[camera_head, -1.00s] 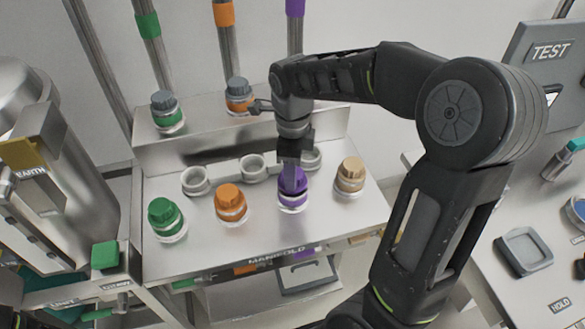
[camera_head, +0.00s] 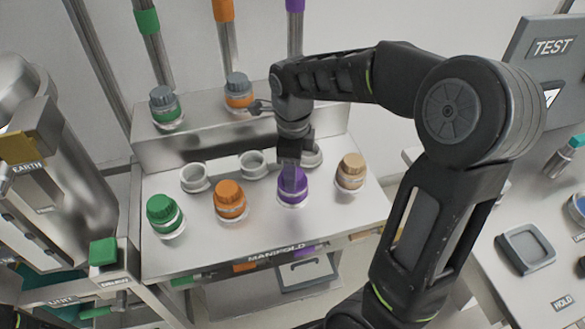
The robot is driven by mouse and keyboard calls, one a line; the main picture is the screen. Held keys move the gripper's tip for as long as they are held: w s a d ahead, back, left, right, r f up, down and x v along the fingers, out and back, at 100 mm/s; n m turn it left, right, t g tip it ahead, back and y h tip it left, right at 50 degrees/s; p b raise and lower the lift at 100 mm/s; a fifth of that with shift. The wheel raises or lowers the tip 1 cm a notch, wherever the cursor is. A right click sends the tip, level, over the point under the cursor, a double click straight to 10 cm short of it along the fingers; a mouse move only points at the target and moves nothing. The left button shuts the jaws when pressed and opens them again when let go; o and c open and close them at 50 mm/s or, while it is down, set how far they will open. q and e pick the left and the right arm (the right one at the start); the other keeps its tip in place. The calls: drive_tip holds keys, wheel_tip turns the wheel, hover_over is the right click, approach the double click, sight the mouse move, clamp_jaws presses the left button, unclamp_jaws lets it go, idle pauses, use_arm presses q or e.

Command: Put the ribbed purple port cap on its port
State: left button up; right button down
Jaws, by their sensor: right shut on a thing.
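The purple cap (camera_head: 293,187) sits on the third port of the manifold's front row, counted from the left. A pale rim of the port shows below it. My right gripper (camera_head: 292,172) points down from above and is shut on the purple cap. The fingers hide the cap's top and part of its sides, so I cannot tell whether it is fully seated. My left gripper is not in view.
Green (camera_head: 164,214), orange (camera_head: 230,199) and tan (camera_head: 351,171) caps stand beside it in the front row. Empty pale holders (camera_head: 195,177) lie behind. Grey-topped caps (camera_head: 165,105) stand on the raised back ledge. A tray (camera_head: 525,249) lies on the right bench.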

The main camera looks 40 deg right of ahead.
drive_tip(key=shift+f, duration=0.1)
idle(0.6)
drive_tip(key=c, duration=0.6)
unclamp_jaws()
wheel_tip(320, 180, up, 8)
drive_tip(key=shift+f, duration=0.1)
idle(0.7)
